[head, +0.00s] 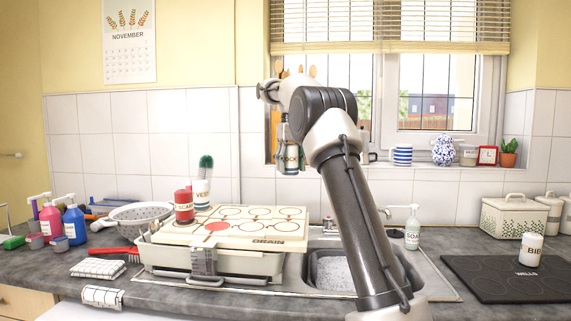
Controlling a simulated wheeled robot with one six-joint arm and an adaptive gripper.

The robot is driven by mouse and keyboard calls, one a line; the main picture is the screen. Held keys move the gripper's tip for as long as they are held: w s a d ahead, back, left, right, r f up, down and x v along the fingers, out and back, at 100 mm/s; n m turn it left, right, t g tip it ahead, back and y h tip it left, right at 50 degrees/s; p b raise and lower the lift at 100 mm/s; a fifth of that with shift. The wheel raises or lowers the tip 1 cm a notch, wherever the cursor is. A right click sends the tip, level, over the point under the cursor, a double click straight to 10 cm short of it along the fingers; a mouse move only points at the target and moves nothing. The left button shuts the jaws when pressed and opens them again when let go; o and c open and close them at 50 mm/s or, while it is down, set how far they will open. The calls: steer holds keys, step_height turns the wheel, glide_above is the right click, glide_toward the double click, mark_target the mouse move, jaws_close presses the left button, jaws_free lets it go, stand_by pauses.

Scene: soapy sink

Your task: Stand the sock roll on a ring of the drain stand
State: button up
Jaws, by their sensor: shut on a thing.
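The drain stand (262,240), a cream board marked "DRAIN" with printed rings, lies over a pale basin left of the sink. One ring patch is filled red; several other rings are bare outlines. A red roll (184,208) and a white roll marked "VEST" (201,192) stand upright at its left back. My gripper (289,146) is shut on the sock roll (290,161), a white and dark roll whose lettering is partly readable. It hangs roughly upright in the air, well above the stand's back right. My arm hides part of the gripper, and the finger contact is too small to see clearly.
The sink (332,272) with suds lies right of the stand, partly behind my arm. A colander (141,217), bottles (75,224) and folded cloths (98,268) are at left. A soap dispenser (412,228), a hob (505,279) and a "BIB" roll (531,249) are at right.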

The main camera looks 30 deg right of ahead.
glide_above(291, 212)
steer(key=shift+w+f, duration=0.15)
steer(key=shift+f, duration=2.7)
steer(key=shift+w+f, duration=0.1)
steer(key=shift+f, duration=2.75)
steer(key=shift+f, duration=0.5)
steer(key=o, duration=1.3)
steer(key=shift+f, duration=0.1)
steer(key=shift+r, duration=6.55)
